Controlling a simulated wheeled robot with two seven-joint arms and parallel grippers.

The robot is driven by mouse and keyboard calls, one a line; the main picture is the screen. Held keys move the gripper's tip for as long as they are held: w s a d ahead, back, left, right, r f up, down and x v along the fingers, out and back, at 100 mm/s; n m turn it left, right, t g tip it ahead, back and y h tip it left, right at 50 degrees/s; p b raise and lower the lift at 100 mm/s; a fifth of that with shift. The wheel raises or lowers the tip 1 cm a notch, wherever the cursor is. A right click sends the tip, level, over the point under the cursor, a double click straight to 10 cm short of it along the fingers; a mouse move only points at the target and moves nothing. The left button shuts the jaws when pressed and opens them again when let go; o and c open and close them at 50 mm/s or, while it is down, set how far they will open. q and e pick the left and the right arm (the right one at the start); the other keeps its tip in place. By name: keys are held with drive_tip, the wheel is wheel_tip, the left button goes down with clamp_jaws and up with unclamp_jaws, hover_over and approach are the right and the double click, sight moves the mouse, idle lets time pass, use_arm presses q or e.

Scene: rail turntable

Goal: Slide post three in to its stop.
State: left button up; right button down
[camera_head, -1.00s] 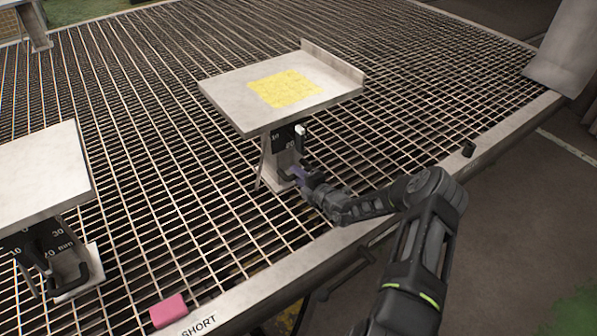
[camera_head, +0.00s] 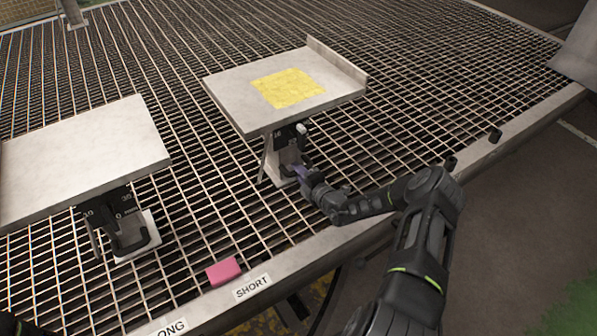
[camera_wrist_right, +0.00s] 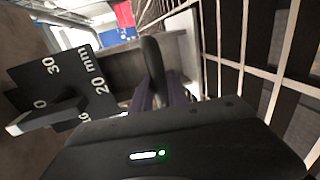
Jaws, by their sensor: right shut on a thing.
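A post (camera_head: 277,163) stands on the grating under a flat grey plate (camera_head: 235,93) with a yellow patch (camera_head: 288,88). A black scale with white numbers sits on its front. My right gripper (camera_head: 302,173) is at the foot of this post, shut on its dark handle. In the right wrist view, the purple fingers are on either side of the black upright handle (camera_wrist_right: 152,62), beside the scale plate (camera_wrist_right: 68,80) marked 20 and 30 mm. The fingertips are partly hidden. I cannot read a post number.
A second post (camera_head: 135,238) with a grey plate (camera_head: 80,155) and its own handle stands at the left. A pink block (camera_head: 223,271) lies by the front rim, near the SHORT label (camera_head: 252,287). Grating between the posts is clear.

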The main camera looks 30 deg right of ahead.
drive_tip(key=c, duration=1.6)
unclamp_jaws()
drive_tip(key=shift+a+y, duration=0.3)
drive_tip(key=shift+a, duration=0.3)
drive_tip(key=o, duration=0.3)
drive_tip(key=shift+d, duration=0.25)
drive_tip(key=shift+s+r, duration=0.15)
drive_tip(key=shift+s, duration=0.4)
drive_tip(key=v, duration=0.2)
drive_tip(key=p+v, duration=0.1)
drive_tip(key=v, duration=0.1)
drive_tip(key=p+v, duration=0.1)
drive_tip(key=v, duration=0.2)
drive_tip(key=shift+a, duration=0.3)
drive_tip(key=shift+d, duration=0.1)
